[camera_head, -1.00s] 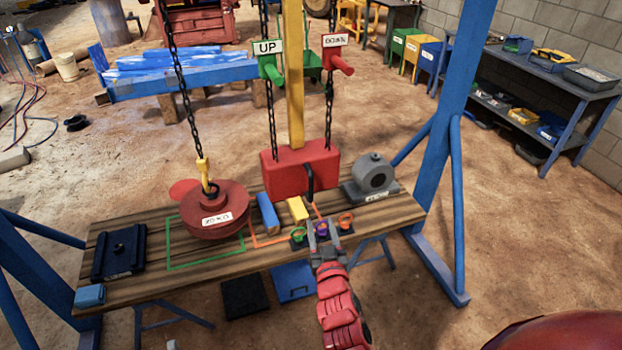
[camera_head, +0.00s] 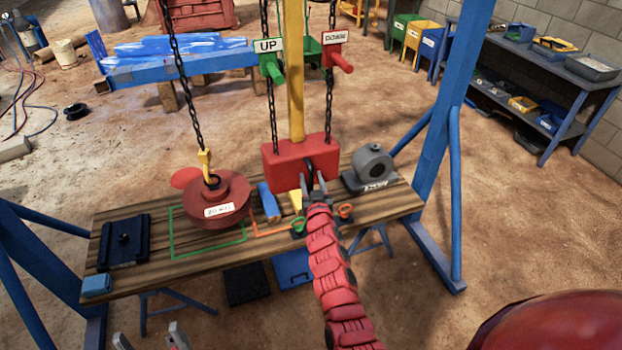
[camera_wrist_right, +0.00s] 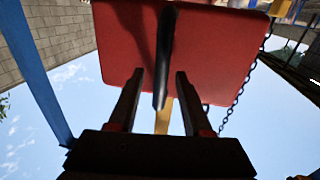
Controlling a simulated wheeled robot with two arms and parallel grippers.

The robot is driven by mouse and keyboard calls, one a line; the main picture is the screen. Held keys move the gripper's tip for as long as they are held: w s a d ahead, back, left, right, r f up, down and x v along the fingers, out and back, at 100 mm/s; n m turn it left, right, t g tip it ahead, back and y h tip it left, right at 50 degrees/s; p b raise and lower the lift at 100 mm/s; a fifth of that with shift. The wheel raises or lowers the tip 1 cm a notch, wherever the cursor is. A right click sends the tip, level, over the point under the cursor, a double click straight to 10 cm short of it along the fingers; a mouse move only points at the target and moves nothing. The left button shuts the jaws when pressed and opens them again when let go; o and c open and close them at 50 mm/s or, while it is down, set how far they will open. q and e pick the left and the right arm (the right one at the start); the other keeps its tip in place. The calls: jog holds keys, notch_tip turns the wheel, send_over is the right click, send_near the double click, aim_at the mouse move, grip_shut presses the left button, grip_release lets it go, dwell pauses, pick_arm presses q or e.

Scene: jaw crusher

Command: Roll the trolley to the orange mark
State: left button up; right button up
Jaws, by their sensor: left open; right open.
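The red block with a black handle, seemingly the trolley (camera_head: 285,158), hangs below the yellow beam with chains beside it. Its handle (camera_wrist_right: 165,55) points down in the right wrist view. My right gripper (camera_head: 314,186) is open just below the block in the head view. In the wrist view its fingers (camera_wrist_right: 158,74) stand on either side of the handle, with gaps showing. An orange outline (camera_head: 268,234), seemingly the orange mark, lies on the wooden bench, partly hidden by small parts. My left gripper (camera_head: 150,338) is open and empty at the bottom left edge.
A red round weight (camera_head: 217,203) hangs from a chain hook at the green outline (camera_head: 172,240) on the bench (camera_head: 150,275). A grey motor-like part (camera_head: 372,168) stands right of the block. Blue posts (camera_head: 450,130) flank the bench.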

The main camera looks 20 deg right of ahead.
jog(key=shift+w, duration=0.25)
grip_shut()
dwell(1.4)
